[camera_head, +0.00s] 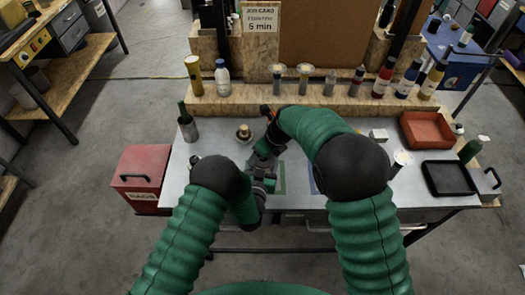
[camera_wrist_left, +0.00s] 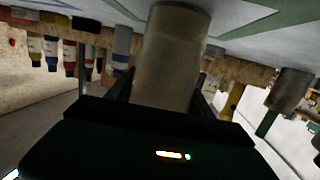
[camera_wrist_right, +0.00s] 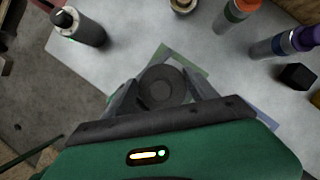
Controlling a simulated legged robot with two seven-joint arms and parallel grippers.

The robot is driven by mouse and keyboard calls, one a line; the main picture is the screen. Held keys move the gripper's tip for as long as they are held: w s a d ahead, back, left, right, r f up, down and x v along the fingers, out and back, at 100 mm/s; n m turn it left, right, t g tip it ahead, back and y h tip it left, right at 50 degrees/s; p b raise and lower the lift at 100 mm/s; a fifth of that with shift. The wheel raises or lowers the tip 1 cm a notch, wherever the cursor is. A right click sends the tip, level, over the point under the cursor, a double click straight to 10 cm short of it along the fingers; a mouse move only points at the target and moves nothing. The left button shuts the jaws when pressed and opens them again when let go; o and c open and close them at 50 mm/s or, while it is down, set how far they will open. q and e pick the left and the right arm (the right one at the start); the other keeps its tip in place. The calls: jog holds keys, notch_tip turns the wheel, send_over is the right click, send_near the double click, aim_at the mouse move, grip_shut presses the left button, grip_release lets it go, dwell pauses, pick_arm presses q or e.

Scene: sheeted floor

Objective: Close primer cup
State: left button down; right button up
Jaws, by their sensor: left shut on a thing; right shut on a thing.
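In the left wrist view a beige-grey cylindrical cup (camera_wrist_left: 168,62) stands between the fingers of my left gripper (camera_wrist_left: 165,100), which is shut on it. In the right wrist view my right gripper (camera_wrist_right: 163,98) is shut on a dark round lid (camera_wrist_right: 160,85), seen from above. In the head view my left gripper (camera_head: 262,186) and right gripper (camera_head: 262,165) are close together over the middle of the table, the right one above. The arms hide most of the cup and lid there. I cannot tell whether the lid is seated on the cup.
The grey table (camera_head: 215,150) has a green-edged mat (camera_head: 281,178) by the grippers. Several bottles line the back shelf. A red tray (camera_head: 428,130) and black tray (camera_head: 447,178) are right.

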pick_arm(q)
jog(key=shift+f, duration=0.1)
pick_arm(e)
jog(key=shift+f, duration=0.55)
jog(key=o, duration=1.4)
jog(key=v, duration=1.1)
jog(key=shift+d+r, duration=0.15)
jog(key=shift+r, duration=0.25)
pick_arm(q)
jog(key=shift+c, duration=1.5)
grip_release()
